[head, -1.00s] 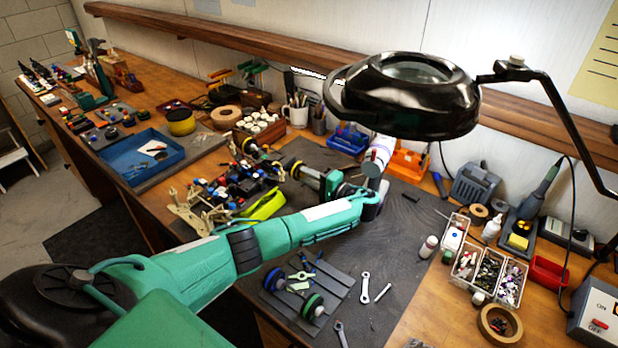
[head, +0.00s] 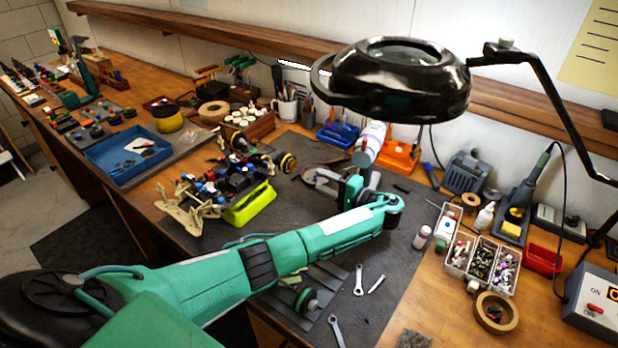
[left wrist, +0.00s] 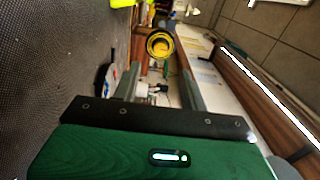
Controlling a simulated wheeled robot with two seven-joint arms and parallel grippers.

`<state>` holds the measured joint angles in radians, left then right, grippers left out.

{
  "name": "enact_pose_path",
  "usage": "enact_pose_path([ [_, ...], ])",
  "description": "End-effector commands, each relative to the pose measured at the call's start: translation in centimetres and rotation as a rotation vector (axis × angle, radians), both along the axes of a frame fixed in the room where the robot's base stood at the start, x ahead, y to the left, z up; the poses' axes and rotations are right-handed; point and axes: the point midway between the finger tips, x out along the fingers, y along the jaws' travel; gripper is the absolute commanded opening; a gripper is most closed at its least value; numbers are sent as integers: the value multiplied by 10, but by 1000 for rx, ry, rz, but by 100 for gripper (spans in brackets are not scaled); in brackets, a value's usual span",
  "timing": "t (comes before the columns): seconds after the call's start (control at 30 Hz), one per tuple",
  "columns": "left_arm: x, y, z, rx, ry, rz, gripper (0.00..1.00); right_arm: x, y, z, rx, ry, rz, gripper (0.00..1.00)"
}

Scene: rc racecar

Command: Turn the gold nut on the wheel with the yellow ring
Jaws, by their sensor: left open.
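In the left wrist view the wheel (left wrist: 159,44) faces me, with a gold-yellow centre; the nut is too small to make out clearly. My left gripper (head: 318,178) is open and empty, to the right of the wheel and apart from it, its fingers pointing at it. In the left wrist view the fingers of my left gripper (left wrist: 158,88) are spread, with the wheel ahead beyond the gap. My right gripper is not in view.
A magnifier lamp (head: 400,85) hangs above the arm. A white bottle (head: 369,142) is behind the gripper. Wrenches (head: 358,280) and a green-ringed wheel (head: 306,300) lie in front. Parts bins (head: 482,262) stand at right. The dark mat (head: 395,265) has free room.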

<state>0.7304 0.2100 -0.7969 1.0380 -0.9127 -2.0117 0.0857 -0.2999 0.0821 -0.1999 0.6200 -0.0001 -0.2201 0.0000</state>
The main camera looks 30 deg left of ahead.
Motion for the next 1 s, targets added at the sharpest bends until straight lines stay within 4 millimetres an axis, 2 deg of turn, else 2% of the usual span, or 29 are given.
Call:
enact_pose_path([
  [0.1,-2,-21,-2,-4,1,-1,43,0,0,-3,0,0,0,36],
  [0.3,-3,-43,-1,-2,0,-1,43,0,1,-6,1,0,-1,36],
  [0.5,-4,-49,0,0,1,0,43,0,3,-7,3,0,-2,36],
  [1.0,-4,-47,2,-1,-1,2,43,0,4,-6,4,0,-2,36],
])
